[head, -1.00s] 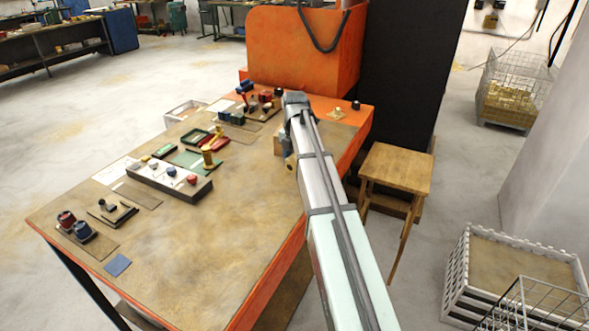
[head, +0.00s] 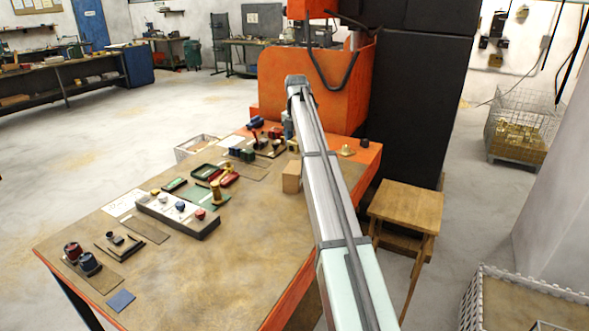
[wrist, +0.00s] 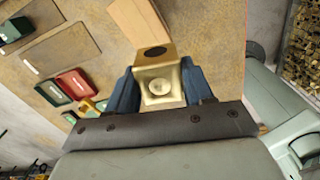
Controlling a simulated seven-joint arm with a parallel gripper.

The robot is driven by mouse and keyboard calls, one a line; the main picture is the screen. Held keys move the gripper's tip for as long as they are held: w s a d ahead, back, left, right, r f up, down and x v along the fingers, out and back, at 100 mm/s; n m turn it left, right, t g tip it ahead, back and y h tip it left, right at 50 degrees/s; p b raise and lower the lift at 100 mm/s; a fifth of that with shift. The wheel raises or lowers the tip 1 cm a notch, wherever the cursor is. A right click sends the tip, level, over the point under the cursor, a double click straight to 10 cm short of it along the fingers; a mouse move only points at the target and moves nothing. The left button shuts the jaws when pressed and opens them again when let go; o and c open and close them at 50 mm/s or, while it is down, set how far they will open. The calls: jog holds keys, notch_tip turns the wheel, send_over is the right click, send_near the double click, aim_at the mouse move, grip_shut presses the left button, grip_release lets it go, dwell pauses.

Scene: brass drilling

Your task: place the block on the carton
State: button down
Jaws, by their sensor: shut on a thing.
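In the wrist view, my gripper (wrist: 160,84) is shut on a brass-coloured block (wrist: 155,55), with a dark blue finger on each side. The block has a dark hole in one face and a round recess in another. In the head view, my gripper (head: 288,131) hangs behind the arm, mostly hidden, and a bit of the block (head: 293,147) shows. The tan carton (head: 291,178) stands on the bench, partly hidden by my arm. It also shows at the top of the wrist view (wrist: 139,22), apart from the block.
The bench (head: 235,245) has bare room at its front. A grey box with coloured knobs (head: 178,213), red and green trays (head: 207,172) and a brass piece (head: 215,192) lie left of the carton. An orange machine (head: 310,85) stands behind. A wooden stool (head: 405,208) is at right.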

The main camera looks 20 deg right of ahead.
jog(key=r+n, duration=0.1)
jog(key=r, duration=0.1)
send_over(294, 167)
jog(key=shift+n, duration=0.4)
jog(key=shift+f, duration=5.2)
jog(key=shift+f, duration=0.1)
jog(key=shift+c, duration=2.2)
grip_release()
notch_tip(294, 167, up, 12)
jog(key=shift+s+d, duration=0.1)
jog(key=shift+d, duration=0.05)
